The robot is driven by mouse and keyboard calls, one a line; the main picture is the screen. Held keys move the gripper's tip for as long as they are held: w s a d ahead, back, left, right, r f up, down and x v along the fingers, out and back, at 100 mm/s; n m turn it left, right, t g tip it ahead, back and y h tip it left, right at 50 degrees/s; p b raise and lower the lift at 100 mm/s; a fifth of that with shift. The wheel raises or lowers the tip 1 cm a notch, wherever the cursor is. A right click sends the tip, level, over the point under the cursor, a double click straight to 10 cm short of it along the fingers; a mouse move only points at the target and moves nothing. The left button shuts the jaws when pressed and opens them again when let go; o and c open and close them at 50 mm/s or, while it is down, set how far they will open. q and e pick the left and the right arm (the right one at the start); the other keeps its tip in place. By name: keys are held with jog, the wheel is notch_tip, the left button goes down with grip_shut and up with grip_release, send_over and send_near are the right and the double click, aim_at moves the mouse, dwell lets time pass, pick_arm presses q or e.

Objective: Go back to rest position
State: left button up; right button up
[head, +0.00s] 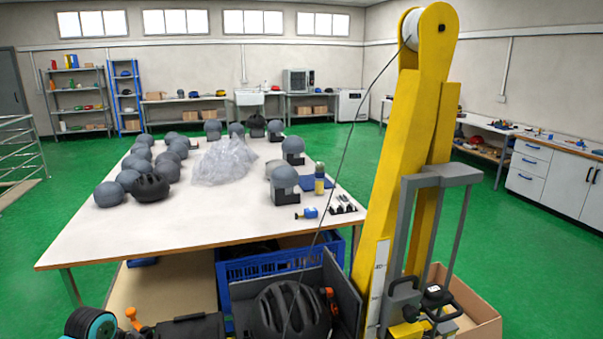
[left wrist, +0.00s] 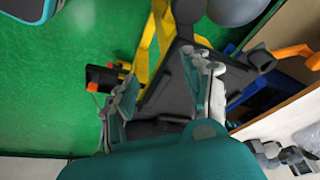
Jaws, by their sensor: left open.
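My left gripper (left wrist: 165,78) shows in the left wrist view with its two fingers spread apart and nothing between them. Beyond the fingers are a dark grey plate (left wrist: 188,90) and yellow framing (left wrist: 150,60). In the head view a teal and black part of my arm (head: 90,324) shows at the bottom left edge; no gripper fingers can be made out there. The yellow drop tower (head: 412,150) stands at the right of centre. A black helmet (head: 290,312) sits low in front of it, beside dark panels. My right gripper is in neither view.
A white table (head: 230,225) holds several grey headforms (head: 108,194), a black helmet (head: 150,188) and clear plastic wrap (head: 224,162). A blue crate (head: 262,268) stands below its front edge. A cardboard box (head: 484,312) is right of the tower. Green floor (head: 530,262) is open at the right.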

pick_arm(q)
jog(key=s+d+f, duration=0.7)
jog(key=s+d, duration=0.5)
jog(key=s, duration=0.2)
jog(key=s+d+r+n+y, duration=0.1)
jog(key=s+r+n, duration=0.1)
jog(key=s, duration=0.5)
jog(key=s+d+r+n, duration=0.1)
jog(key=s+r+n, duration=0.15)
jog(key=s, duration=0.45)
notch_tip(320, 180, down, 26)
jog(key=s, duration=0.1)
jog(key=s+a+f+g, duration=0.1)
jog(key=s+f, duration=0.7)
jog(key=f, duration=0.1)
jog(key=s+a+f+g, duration=0.1)
jog(key=s+a+f, duration=0.1)
jog(key=s+f, duration=0.6)
jog(key=shift+s+a+f+y, duration=0.25)
jog(key=shift+s+f+y, duration=0.1)
jog(key=shift+s, duration=0.35)
